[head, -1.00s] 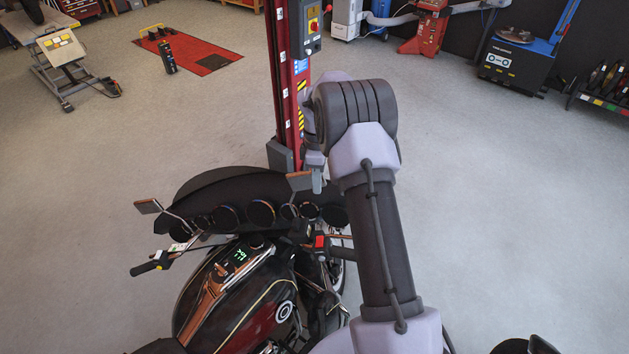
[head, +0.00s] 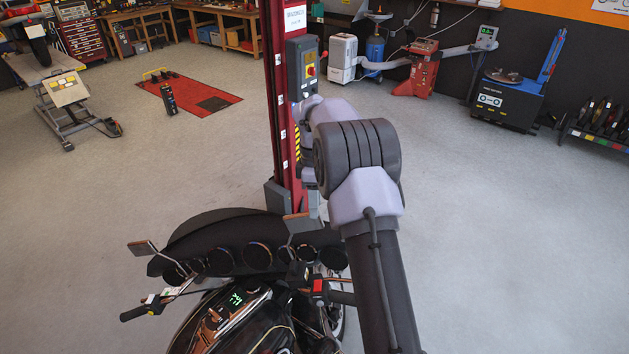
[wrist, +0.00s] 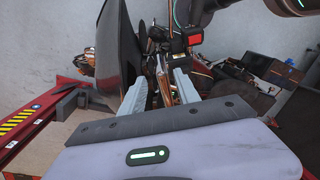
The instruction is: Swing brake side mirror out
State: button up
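The brake side mirror (head: 298,222) is the right one of two mirrors on the motorcycle, above the right handlebar in the head view. Its small plate stands on a thin stem by the dark fairing (head: 215,235). My gripper is beside this mirror, mostly hidden behind my arm in the head view. In the wrist view my gripper (wrist: 161,90) shows two light grey fingers set apart. A thin copper-brown piece shows between or beyond them; I cannot tell if it is the mirror or if they touch it. The other mirror (head: 142,248) is at the left.
A red lift column (head: 283,120) stands just behind the fairing and close to my wrist. The right handlebar's red switch (head: 319,287) is below the mirror. Open grey floor (head: 500,220) lies to the right.

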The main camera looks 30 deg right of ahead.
notch_tip(320, 180, up, 10)
jog(key=w+p, duration=0.1)
jog(key=shift+w+d, duration=0.15)
jog(key=shift+d, duration=0.1)
